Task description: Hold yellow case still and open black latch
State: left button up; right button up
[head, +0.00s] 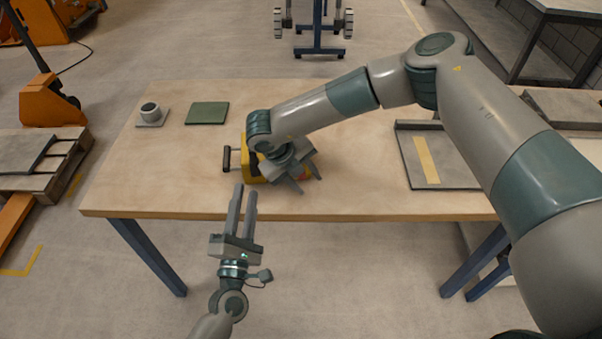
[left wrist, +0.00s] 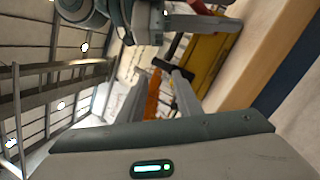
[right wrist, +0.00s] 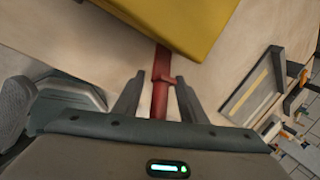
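The yellow case (head: 248,170) is on the wooden table near its front edge, partly hidden by my right arm. A black handle (head: 227,160) sticks out at its left side; the case and handle also show in the left wrist view. A small dark part shows on the case, but I cannot tell whether it is the black latch. My left gripper (head: 244,191) is open and empty, in front of the table edge, below the case. My right gripper (head: 306,184) is open beside the case's right side. In the right wrist view, a red bar (right wrist: 160,92) lies between its spread fingers.
A green mat (head: 207,113) and a small round cup-like part on a grey plate (head: 149,123) lie at the back left. A grey tray with a yellow strip (head: 404,163) lies at the right.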

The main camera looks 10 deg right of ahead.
jog(key=shift+d+f, duration=0.1)
jog(key=shift+f, duration=0.15)
grip_shut()
pick_arm(q)
jog(key=shift+c, duration=0.3)
jog(key=shift+w+a, duration=0.1)
grip_shut()
jog(key=w+a+r+m+g+h, duration=0.3)
jog(key=w+a+m+g+h, duration=0.2)
jog(key=a+m, duration=0.3)
jog(key=shift+w+a+r+m+g+h, duration=0.25)
jog(key=shift+w+m+g, duration=0.6)
jog(key=shift+m, duration=0.65)
jog(key=shift+d, duration=0.1)
